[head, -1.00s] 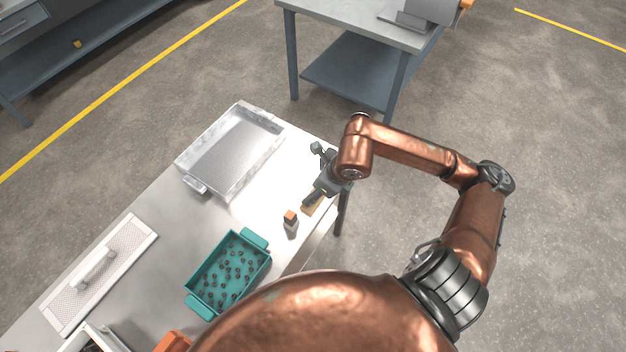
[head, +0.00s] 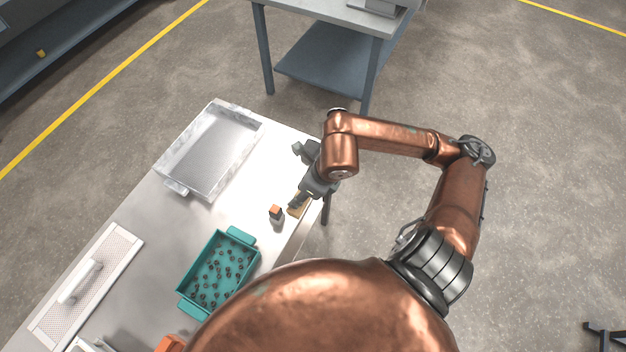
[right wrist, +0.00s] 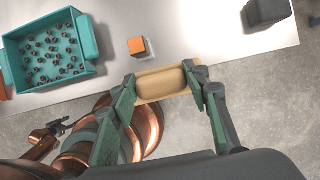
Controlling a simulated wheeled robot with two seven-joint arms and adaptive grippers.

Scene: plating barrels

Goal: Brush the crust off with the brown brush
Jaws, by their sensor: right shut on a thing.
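A tan-brown block, which looks like the brown brush (right wrist: 162,83), sits between the fingers of my right gripper (right wrist: 160,80) in the right wrist view. In the head view my right gripper (head: 297,203) is shut on it at the near right edge of the bench. Its bristles are not visible. A white-framed perforated panel with a handle (head: 86,288) lies at the bench's left. I cannot make out crust clearly on it. My left gripper (right wrist: 58,130) appears small at the lower left of the right wrist view; its finger state is unclear. It is outside the head view.
A small orange-topped block (head: 275,213) stands beside the gripper. A teal tray (head: 181,299) of small dark pieces is nearer me. A shallow metal tray (head: 171,185) lies at the back. A dark block (right wrist: 268,10) stands on the bench. The bench between the trays is clear.

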